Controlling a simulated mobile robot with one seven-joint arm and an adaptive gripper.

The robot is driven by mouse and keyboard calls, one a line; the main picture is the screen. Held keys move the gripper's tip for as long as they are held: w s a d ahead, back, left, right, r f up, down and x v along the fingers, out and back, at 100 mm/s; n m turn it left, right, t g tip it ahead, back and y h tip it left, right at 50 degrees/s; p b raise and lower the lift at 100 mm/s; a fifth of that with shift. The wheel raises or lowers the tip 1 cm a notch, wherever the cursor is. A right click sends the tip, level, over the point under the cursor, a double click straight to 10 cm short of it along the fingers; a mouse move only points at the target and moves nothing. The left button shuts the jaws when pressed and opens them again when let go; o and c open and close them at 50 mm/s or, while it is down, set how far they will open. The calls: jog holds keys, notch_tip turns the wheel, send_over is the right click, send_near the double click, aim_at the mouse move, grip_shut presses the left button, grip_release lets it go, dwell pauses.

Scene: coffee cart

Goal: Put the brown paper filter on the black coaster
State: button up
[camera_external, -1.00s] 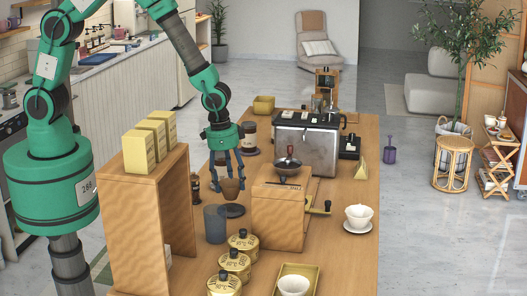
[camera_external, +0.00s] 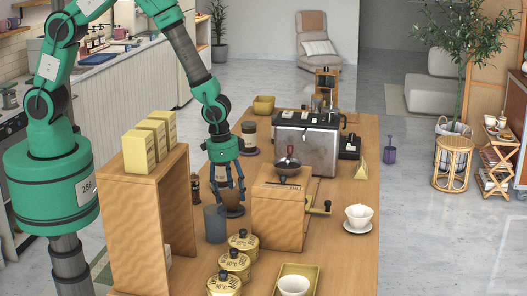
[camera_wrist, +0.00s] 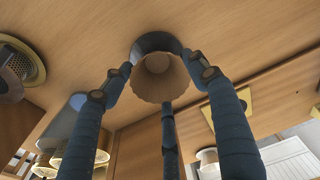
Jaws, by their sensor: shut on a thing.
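The brown paper filter (camera_external: 231,198) is between the fingers of my gripper (camera_external: 228,190), which is shut on it. In the wrist view, the filter (camera_wrist: 156,82) is a pale brown fluted cup between the blue fingers (camera_wrist: 160,72). The black coaster (camera_external: 235,212) lies on the wooden counter directly below the filter, partly hidden by it. In the wrist view, the dark coaster (camera_wrist: 154,42) shows behind the filter's rim. I cannot tell whether the filter touches the coaster.
A grey-blue cup (camera_external: 215,224) stands close in front of the coaster. A wooden box (camera_external: 277,222) is close to the right, and a wooden shelf (camera_external: 178,212) with yellow boxes is at the left. Several gold tins (camera_external: 235,264) stand nearer the camera.

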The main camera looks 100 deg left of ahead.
jog(key=shift+f, duration=0.1)
jog(key=o, duration=0.8)
jog(key=shift+c, duration=0.2)
notch_tip(320, 180, up, 12)
jog(key=s, duration=0.1)
jog(key=shift+s+d, duration=0.15)
jog(key=shift+s, duration=0.1)
dwell(0.7)
